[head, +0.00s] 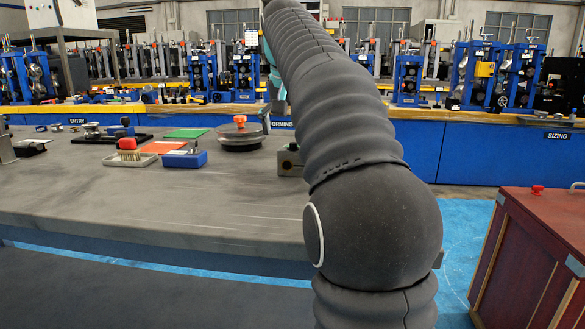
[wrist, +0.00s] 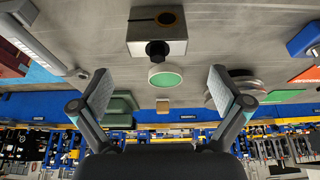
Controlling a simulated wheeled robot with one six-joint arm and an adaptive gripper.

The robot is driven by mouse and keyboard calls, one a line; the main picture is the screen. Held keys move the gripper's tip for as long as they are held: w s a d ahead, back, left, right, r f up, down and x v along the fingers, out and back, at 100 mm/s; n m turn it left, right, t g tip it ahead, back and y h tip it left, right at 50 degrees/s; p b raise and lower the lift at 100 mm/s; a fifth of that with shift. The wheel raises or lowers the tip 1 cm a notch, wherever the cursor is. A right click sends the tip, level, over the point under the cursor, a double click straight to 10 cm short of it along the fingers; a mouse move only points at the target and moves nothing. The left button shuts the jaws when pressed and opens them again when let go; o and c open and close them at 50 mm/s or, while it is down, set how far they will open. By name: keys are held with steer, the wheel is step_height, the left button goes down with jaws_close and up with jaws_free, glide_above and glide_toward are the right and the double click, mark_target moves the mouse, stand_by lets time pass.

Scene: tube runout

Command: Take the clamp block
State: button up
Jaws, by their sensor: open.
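A grey metal block with a dark round bore, which looks like the clamp block, stands on the grey table; it shows in the wrist view (wrist: 156,38) at the top centre, with a black knob on its near side. In the head view the block (head: 289,161) is partly hidden by my arm. My gripper (wrist: 163,90) is open and empty, its two padded fingers wide apart. The block lies beyond the fingertips, roughly centred between them and not touched. In the head view my gripper is mostly hidden behind my arm.
A round green-topped piece (wrist: 165,77) shows between the fingers, close to the block. A dark round disc with a red knob (head: 240,133) stands left of the block. A blue box (head: 184,159) and a tray (head: 131,159) lie farther left. The table's front is clear. A red-brown cabinet (head: 528,250) stands at right.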

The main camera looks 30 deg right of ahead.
mark_target(294, 148)
steer(key=shift+s+b+x, duration=0.15)
steer(key=shift+b+x, duration=0.3)
steer(key=shift+x, duration=1.15)
steer(key=shift+s+b+x, duration=0.15)
steer(key=shift+b+x, duration=0.25)
steer(key=shift+x, duration=1.2)
steer(key=c, duration=1.9)
steer(key=shift+o, duration=0.2)
steer(key=shift+r, duration=0.5)
step_height(294, 148, up, 4)
steer(key=shift+d+f+p, duration=0.1)
steer(key=shift+p, duration=0.95)
steer(key=d+r+p, duration=0.3)
steer(key=d+r, duration=0.3)
steer(key=d, duration=0.5)
steer(key=shift+d, duration=0.25)
steer(key=shift+s+r, duration=0.1)
steer(key=shift+s, duration=0.05)
